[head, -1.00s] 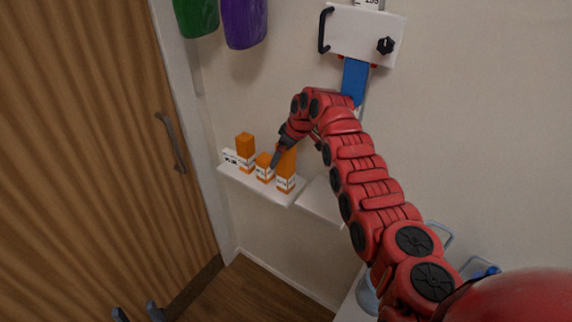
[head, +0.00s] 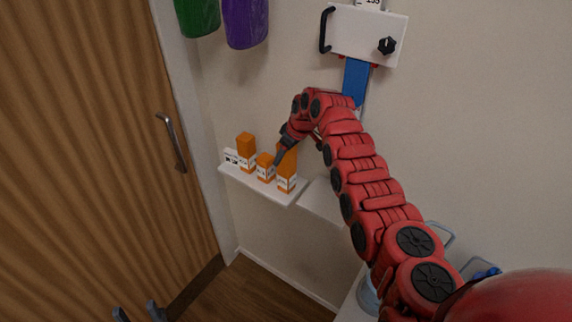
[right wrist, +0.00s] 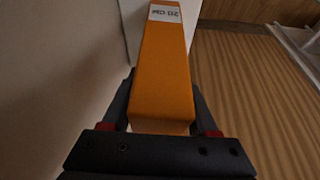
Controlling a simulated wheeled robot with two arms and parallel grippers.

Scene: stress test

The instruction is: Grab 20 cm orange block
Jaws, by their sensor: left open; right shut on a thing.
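Several orange blocks with white labels stand upright on a small white wall shelf (head: 232,173). The tallest, at the right end, is the 20 cm orange block (head: 287,180); its upper part is partly hidden by my right gripper (head: 281,157). In the right wrist view the orange block (right wrist: 164,75) stands between the two dark fingers, with a label reading about "20 cm" at its far end. My right gripper is shut on it. My left gripper (head: 138,312) is open and empty at the bottom left, far from the shelf.
Two shorter orange blocks, one at the middle (head: 265,168) and one at the left (head: 246,150), stand close beside the held one. A wooden door (head: 80,150) is at the left. Green (head: 197,15) and purple (head: 245,20) things hang above.

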